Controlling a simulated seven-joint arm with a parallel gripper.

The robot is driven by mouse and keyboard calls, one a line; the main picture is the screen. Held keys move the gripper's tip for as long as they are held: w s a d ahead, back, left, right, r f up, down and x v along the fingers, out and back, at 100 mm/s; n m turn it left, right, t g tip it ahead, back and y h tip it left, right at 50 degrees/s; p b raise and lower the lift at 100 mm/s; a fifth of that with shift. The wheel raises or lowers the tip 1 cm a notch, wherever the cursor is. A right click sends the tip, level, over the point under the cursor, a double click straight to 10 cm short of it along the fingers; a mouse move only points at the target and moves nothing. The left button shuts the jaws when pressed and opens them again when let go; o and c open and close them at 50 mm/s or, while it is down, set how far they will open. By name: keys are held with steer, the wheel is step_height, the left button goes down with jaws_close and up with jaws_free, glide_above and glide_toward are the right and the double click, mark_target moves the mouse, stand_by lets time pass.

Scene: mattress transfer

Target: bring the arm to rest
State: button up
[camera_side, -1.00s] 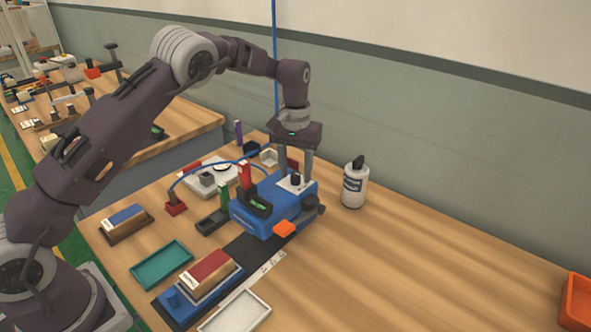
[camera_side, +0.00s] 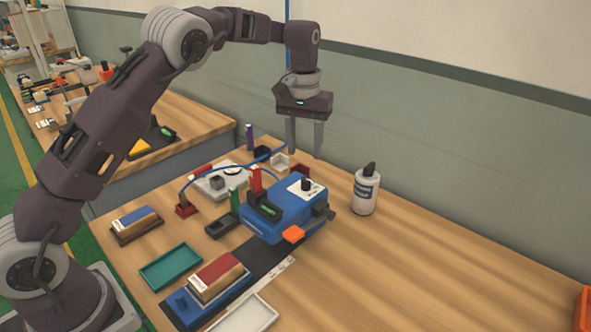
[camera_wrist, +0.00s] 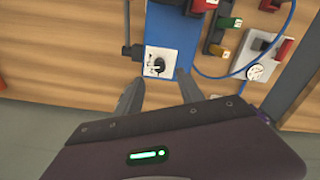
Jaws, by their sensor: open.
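My gripper (camera_side: 305,152) is open and empty in the side view. It hangs above the back part of the blue machine, with its two fingers pointing down and apart. In the wrist view my gripper (camera_wrist: 157,88) shows its two spread fingers with nothing between them. The blue machine (camera_side: 283,222) stands on the table below, with a white plate and black knob (camera_side: 305,185) on top. The white plate with the black knob also shows in the wrist view (camera_wrist: 158,62), just beyond the fingertips.
A white bottle (camera_side: 365,190) with a black cap stands right of the machine. A teal tray (camera_side: 170,266), a white tray (camera_side: 245,315) and blocks on bases lie at the front left. A blue cable (camera_side: 222,170) arches behind the machine.

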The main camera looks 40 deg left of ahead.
steer(key=s+d+r+m+t, duration=0.1)
steer(key=s+r+t, duration=0.1)
steer(key=s+r, duration=0.7)
steer(key=s+d+r+m+t, duration=0.1)
steer(key=s+r, duration=0.5)
steer(key=s, duration=0.5)
steer(key=s+f+m+t, duration=0.1)
steer(key=s+f, duration=0.1)
steer(key=s, duration=0.6)
steer(key=s+f+m+t, duration=0.1)
steer(key=s+f, duration=0.2)
steer(key=s, duration=0.6)
steer(key=shift+d, duration=0.45)
